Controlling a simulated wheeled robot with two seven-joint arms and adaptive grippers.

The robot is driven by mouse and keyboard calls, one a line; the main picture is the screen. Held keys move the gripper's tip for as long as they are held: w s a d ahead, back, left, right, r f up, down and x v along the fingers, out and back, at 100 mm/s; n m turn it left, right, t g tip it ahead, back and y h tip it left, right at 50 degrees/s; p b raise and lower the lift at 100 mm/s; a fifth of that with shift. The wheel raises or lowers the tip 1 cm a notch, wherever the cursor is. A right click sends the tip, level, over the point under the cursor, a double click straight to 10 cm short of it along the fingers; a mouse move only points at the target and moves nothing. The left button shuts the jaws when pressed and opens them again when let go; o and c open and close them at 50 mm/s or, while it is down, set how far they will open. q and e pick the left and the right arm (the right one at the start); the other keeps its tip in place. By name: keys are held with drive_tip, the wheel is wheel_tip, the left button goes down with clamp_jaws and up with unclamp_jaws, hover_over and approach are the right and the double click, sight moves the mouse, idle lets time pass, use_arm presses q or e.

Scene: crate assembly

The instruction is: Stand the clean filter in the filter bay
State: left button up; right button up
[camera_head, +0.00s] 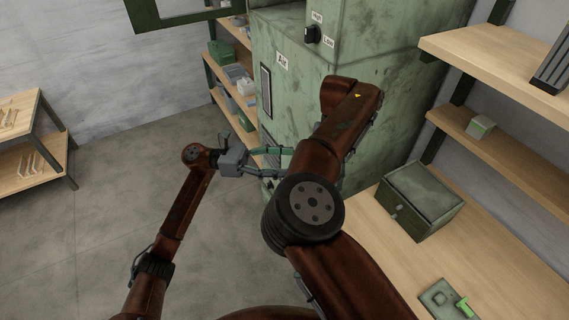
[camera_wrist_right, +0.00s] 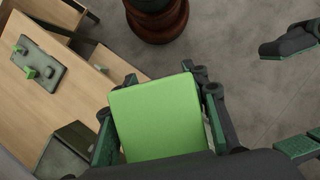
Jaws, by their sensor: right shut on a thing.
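In the right wrist view a bright green, flat-faced block (camera_wrist_right: 157,117), apparently the clean filter, sits between the fingers of my right gripper (camera_wrist_right: 160,115), which is shut on it. In the head view my right arm hides that gripper and the block. The green cabinet (camera_head: 285,80), labelled "Air", stands at the centre. Dark slotted panels (camera_head: 265,90) show on its left side; I cannot tell which opening is the filter bay. My left gripper (camera_head: 284,163) is open and empty, in front of the cabinet's lower part. Its fingers also show at the right of the wrist view.
A wooden bench (camera_head: 380,255) at the right carries a green case (camera_head: 420,198) and a grey plate (camera_head: 438,299) with a green piece. Shelves (camera_head: 510,65) above hold a small box (camera_head: 480,127). A rack (camera_head: 20,115) stands left; floor between is clear.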

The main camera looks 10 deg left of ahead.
use_arm(q)
drive_tip(key=s+d+r+m+g+y, duration=0.1)
drive_tip(key=s+d+m, duration=0.1)
drive_tip(key=d, duration=1.1)
drive_tip(key=shift+r, duration=0.15)
drive_tip(key=shift+c, duration=0.6)
drive_tip(key=c, duration=1.3)
drive_tip(key=shift+c, duration=0.3)
use_arm(e)
drive_tip(key=o, duration=1.4)
use_arm(q)
drive_tip(key=shift+a, duration=0.1)
use_arm(e)
drive_tip(key=shift+o, duration=0.2)
